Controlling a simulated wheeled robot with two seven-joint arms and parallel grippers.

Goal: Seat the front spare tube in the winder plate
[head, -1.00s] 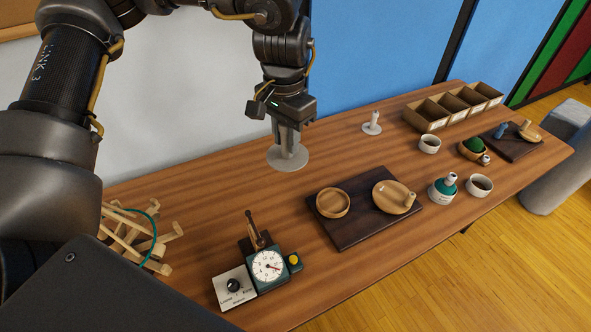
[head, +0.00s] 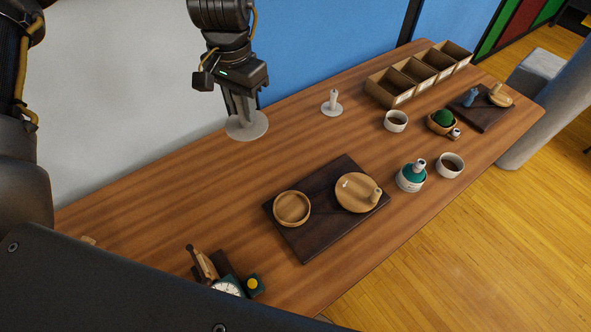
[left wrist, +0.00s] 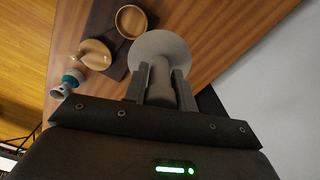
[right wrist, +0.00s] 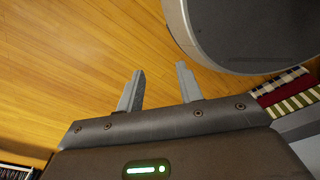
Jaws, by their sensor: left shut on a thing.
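My left gripper (head: 240,105) is shut on the stem of a grey post with a wide round disc (head: 247,125) at its lower end. The disc hangs near the table's back edge; I cannot tell whether it touches. In the left wrist view the stem (left wrist: 161,82) stands between the fingers with the disc (left wrist: 160,47) beyond. A similar, smaller white post on a disc (head: 332,104) stands upright to its right. I cannot tell which piece is the winder plate. My right gripper (right wrist: 158,88) is open and empty over the wood floor.
A dark board (head: 310,243) holds a wooden bowl (head: 292,208) and a round wooden plate (head: 352,203). The table's back left is clear.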

